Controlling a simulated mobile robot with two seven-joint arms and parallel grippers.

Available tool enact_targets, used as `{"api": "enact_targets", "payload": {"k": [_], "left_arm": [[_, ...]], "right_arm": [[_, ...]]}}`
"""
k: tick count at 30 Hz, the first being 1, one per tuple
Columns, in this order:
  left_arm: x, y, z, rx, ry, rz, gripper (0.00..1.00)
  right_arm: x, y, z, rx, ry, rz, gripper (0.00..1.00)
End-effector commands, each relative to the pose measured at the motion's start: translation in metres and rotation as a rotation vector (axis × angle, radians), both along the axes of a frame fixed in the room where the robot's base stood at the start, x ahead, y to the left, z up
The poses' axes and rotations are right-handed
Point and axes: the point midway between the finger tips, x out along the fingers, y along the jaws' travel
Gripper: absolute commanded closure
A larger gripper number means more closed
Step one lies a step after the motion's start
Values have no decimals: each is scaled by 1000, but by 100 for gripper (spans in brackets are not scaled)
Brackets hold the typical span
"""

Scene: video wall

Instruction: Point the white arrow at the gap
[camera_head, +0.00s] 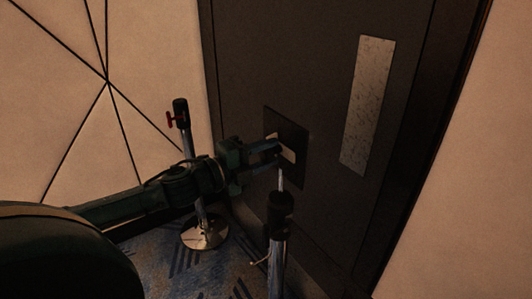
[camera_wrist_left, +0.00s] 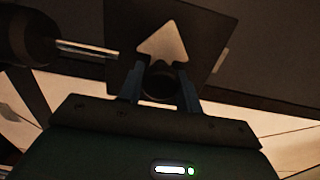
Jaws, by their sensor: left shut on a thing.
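The white arrow (camera_wrist_left: 163,44) is on a dark square plate (camera_wrist_left: 208,22) in the left wrist view, its tip toward the top of the picture. In the head view the plate (camera_head: 298,133) is on a dark door-like panel, and the arrow (camera_head: 289,153) shows as a pale patch partly behind my gripper. My left gripper (camera_head: 279,155) is shut on a dark round knob (camera_wrist_left: 160,83) at the arrow's base; its two fingers (camera_wrist_left: 161,88) stand either side of it. I cannot make out the gap for sure. My right gripper is not in view.
A dark-topped metal post (camera_head: 281,203) with a thin rod stands close below my gripper. Another post with a red handle (camera_head: 175,120) and round base (camera_head: 203,233) stands behind my left arm. A pale strip (camera_head: 367,105) is on the panel. Patterned carpet lies below.

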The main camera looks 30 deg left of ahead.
Motion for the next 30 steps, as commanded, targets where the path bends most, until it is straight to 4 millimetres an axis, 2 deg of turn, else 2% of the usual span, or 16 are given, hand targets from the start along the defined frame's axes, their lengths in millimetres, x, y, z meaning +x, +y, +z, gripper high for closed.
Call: {"api": "enact_targets", "payload": {"k": [3, 4, 12, 23, 30], "left_arm": [[0, -1, -1, -1, 1, -2, 88], [0, -1, -1, 0, 1, -2, 65], [0, 0, 0, 1, 1, -1, 45], [-4, 2, -1, 1, 2, 1, 45], [-24, 10, -3, 1, 5, 0, 45]], "right_arm": [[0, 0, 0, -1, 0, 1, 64], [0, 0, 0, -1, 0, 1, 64], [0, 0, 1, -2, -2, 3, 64], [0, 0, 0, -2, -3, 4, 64], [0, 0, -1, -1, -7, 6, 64]]}}
